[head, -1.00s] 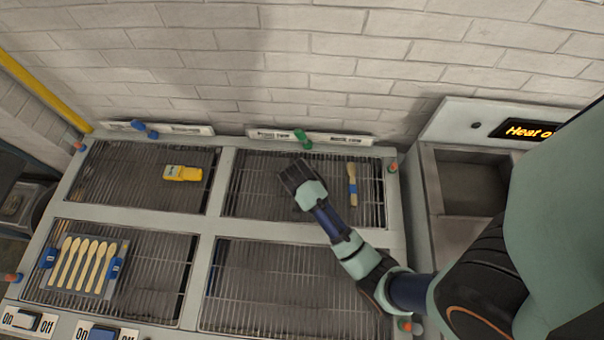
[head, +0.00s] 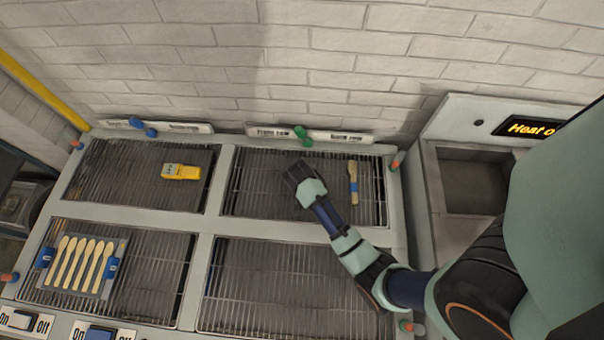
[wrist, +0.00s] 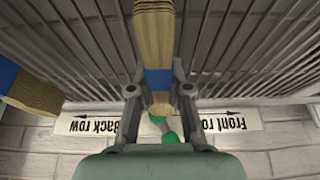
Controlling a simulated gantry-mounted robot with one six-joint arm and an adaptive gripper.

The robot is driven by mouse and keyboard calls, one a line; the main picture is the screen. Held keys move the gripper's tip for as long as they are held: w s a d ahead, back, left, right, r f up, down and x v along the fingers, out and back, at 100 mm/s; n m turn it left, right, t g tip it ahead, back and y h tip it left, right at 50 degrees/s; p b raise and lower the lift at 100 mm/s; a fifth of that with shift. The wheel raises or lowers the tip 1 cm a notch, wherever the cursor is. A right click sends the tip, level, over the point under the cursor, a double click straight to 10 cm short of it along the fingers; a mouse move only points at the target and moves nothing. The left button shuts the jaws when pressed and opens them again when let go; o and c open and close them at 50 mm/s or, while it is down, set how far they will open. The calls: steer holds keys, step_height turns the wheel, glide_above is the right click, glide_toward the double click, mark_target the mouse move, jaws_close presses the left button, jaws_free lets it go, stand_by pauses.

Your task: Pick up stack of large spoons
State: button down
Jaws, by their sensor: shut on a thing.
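A stack of wooden spoons (wrist: 153,42) with a blue band runs between the fingers of my gripper (wrist: 158,92) in the wrist view. My gripper is shut on this stack at about the band. In the head view my gripper (head: 295,177) is low over the back right grate, and it hides the held stack. A second banded stack of wooden spoons (head: 353,182) lies on the same grate to the right; it also shows at the left edge of the wrist view (wrist: 30,92).
A yellow device (head: 181,172) lies on the back left grate. A tray of several spoons (head: 82,264) with blue clips sits on the front left grate. The front right grate (head: 270,285) is bare. A green knob (head: 303,137) stands behind, and a sink-like basin (head: 470,182) is right.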

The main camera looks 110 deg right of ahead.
step_height(320, 180, up, 20)
steer(key=p, duration=0.4)
stand_by(0.3)
